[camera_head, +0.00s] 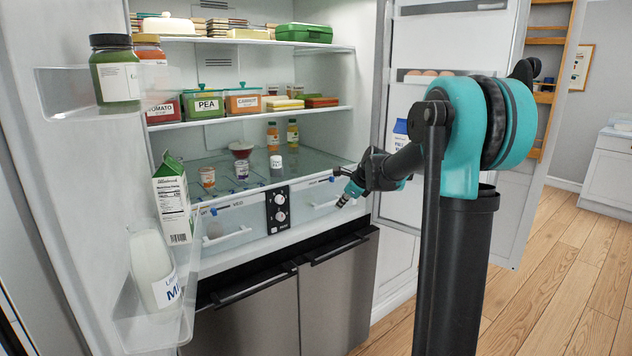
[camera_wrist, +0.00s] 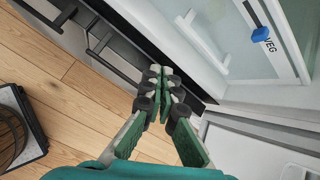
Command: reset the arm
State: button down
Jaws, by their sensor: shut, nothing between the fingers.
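My gripper (camera_head: 343,200) is in front of the open fridge, at the right end of its lower drawers, with the arm reaching in from the right. The wrist view shows its green fingers shut with their dark pads together (camera_wrist: 160,80) and nothing between them. In that view a drawer with a blue VEG tag (camera_wrist: 262,35) and a white handle lies beyond and to the right of the fingertips. The fingers look apart from the drawer front, but the exact gap is hard to tell.
The open fridge (camera_head: 250,232) holds jars, tubs and cartons on its shelves. A left door bin (camera_head: 150,335) holds a milk bottle (camera_head: 152,268). The right fridge door (camera_head: 425,40) stands open behind my arm. Wooden floor (camera_head: 560,290) is clear at the right.

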jog(key=s+d+f+n+h, duration=0.1)
jog(key=s+d+f+n, duration=0.2)
jog(key=s, duration=1)
jog(key=s+d+f+n+g+h, duration=0.1)
jog(key=s+d+f+n, duration=0.2)
jog(key=s+f+n, duration=0.5)
jog(key=s+d+f+n+g+h, duration=0.1)
jog(key=s+d+f+n+h, duration=0.1)
jog(key=s+f+n, duration=0.4)
jog(key=s+d+n, duration=0.1)
jog(key=s+n, duration=0.4)
jog(key=s, duration=0.7)
jog(key=shift+s+d+n, duration=0.2)
jog(key=shift+n, duration=0.2)
